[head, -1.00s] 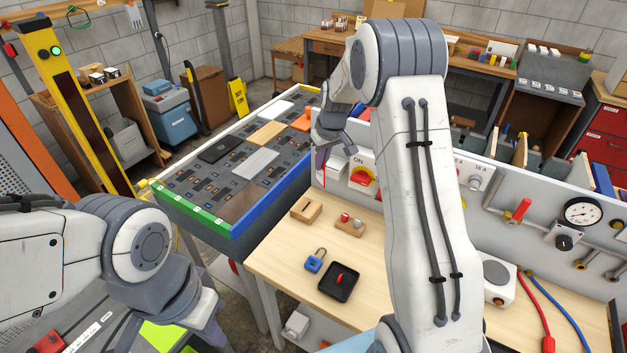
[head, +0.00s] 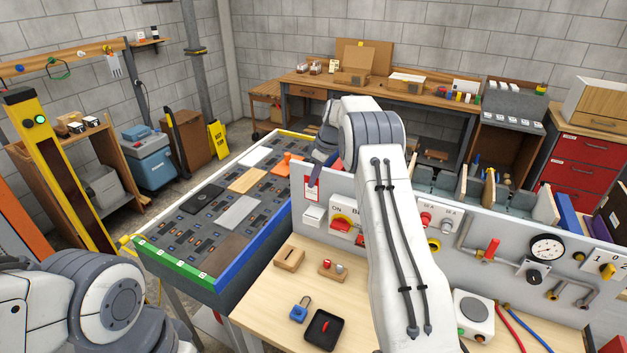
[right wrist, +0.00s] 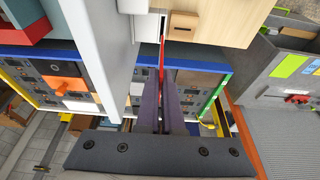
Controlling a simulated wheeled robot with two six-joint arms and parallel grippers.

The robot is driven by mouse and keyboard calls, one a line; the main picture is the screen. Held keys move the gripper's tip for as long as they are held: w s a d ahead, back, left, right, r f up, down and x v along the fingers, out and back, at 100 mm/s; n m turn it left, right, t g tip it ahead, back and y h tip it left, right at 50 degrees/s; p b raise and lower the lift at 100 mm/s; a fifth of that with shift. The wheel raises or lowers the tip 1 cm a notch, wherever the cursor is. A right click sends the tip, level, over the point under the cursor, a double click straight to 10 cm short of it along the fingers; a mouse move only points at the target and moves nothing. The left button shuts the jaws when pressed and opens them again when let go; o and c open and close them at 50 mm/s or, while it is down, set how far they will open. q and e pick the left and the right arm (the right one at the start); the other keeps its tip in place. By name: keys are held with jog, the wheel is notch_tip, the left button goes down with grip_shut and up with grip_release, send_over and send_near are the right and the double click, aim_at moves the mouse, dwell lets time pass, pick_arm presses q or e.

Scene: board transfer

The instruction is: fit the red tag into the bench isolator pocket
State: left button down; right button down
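The red tag (head: 312,188) shows a red border around a pale face in the head view, at the left end of the grey panel. My right gripper (head: 319,172) is just above it with dark fingers pointing down. In the right wrist view, the tag (right wrist: 162,62) is a thin red strip seen edge-on, and the fingers (right wrist: 161,88) are closed on it. A white box, seemingly the pocket (head: 314,216), is on the panel below the tag, beside the red-and-yellow isolator switch (head: 342,224). The tag looks apart from it. My left gripper is out of view.
The wooden bench top (head: 262,318) holds a slotted wooden block (head: 289,257), a small block with red and white pegs (head: 333,269), a blue padlock (head: 300,309) and a black tray (head: 312,335) with a red item. A board table (head: 225,258) stands to the left.

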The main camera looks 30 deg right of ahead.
aim_at(314, 194)
jog(key=shift+f, duration=0.1)
jog(key=shift+f+b, duration=1.95)
jog(key=shift+f, duration=0.85)
jog(key=shift+f+b, duration=1.45)
jog(key=shift+f, duration=0.5)
jog(key=c, duration=1)
grip_release()
jog(key=b+v, duration=0.3)
jog(key=v, duration=0.7)
jog(key=shift+s+d+r, duration=0.1)
jog(key=shift+d+r, duration=0.05)
jog(key=shift+r, duration=0.1)
